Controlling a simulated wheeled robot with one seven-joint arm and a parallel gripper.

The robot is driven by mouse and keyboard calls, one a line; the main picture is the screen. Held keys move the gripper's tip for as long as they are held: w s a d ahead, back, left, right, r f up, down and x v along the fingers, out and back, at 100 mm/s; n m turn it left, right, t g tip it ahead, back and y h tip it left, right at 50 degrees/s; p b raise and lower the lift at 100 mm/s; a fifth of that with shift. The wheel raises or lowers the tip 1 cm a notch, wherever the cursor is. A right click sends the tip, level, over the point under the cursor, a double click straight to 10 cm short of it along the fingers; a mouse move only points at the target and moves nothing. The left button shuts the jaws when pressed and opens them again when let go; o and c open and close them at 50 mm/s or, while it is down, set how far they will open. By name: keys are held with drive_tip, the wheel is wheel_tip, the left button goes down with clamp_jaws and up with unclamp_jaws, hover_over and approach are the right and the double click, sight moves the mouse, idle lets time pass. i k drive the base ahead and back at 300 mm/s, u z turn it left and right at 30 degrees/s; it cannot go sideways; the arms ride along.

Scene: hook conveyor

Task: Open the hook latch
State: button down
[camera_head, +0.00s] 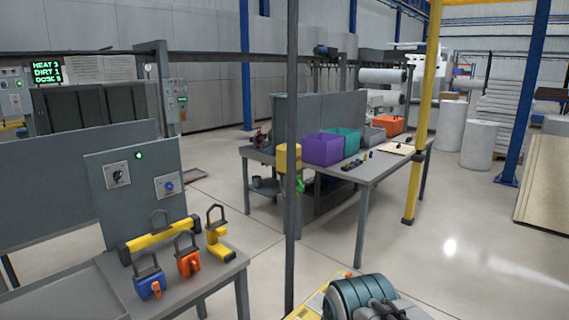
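Several hook-like pieces with dark loops on top stand on the grey bench at the lower left. The blue piece (146,281) has an orange lever on its front. The orange piece (187,262) stands to its right, and the yellow piece (216,247) stands behind that at the bench's right end. Which of them carries the hook latch, and whether any latch is open or shut, I cannot tell at this size. My gripper is not in view. A rounded dark part at the bottom edge looks like part of my arm, right of the bench.
A yellow bar (158,236) lies behind the pieces, before a grey control panel (138,190). A thin grey post (291,150) stands at the centre. A second table (378,172) holds purple (322,149), teal and orange bins. A yellow post (424,110) stands right. Floor at right is clear.

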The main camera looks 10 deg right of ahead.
sight(301, 187)
drive_tip(key=k, duration=0.65)
drive_tip(key=u, duration=0.7)
drive_tip(key=i, duration=2.5)
drive_tip(key=z, duration=0.85)
